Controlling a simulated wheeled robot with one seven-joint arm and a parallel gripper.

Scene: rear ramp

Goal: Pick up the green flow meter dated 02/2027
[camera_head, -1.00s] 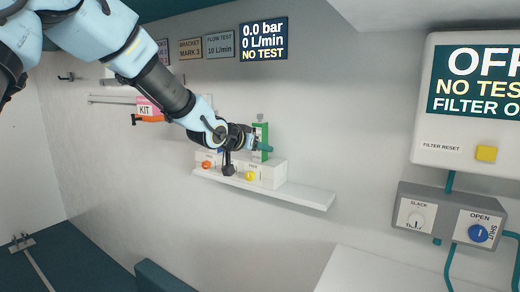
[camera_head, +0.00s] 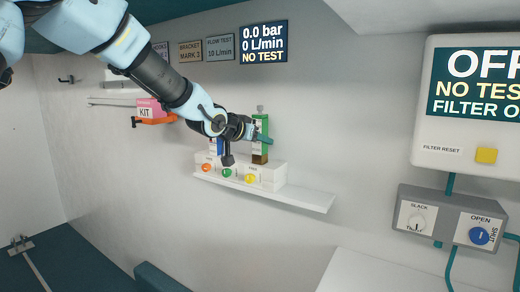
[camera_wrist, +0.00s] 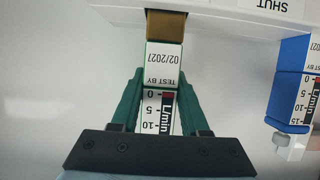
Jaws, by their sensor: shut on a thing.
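The green flow meter (camera_head: 261,127) stands upright at the right end of the white block on the wall shelf. In the wrist view its label (camera_wrist: 163,58) reads "TEST BY 02/2027", upside down, beside an L/min scale. My gripper (camera_head: 263,139) is shut on its body; in the wrist view the teal fingers (camera_wrist: 160,82) press both sides. The meter's brown lower end (camera_wrist: 166,27) shows above the block. I cannot tell whether its tip is clear of the block.
A blue flow meter (camera_wrist: 289,85) stands beside it, partly behind my arm in the head view. The white block carries orange, green and yellow knobs on its front. The shelf (camera_head: 305,199) is bare at right. A control panel (camera_head: 455,218) is farther right.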

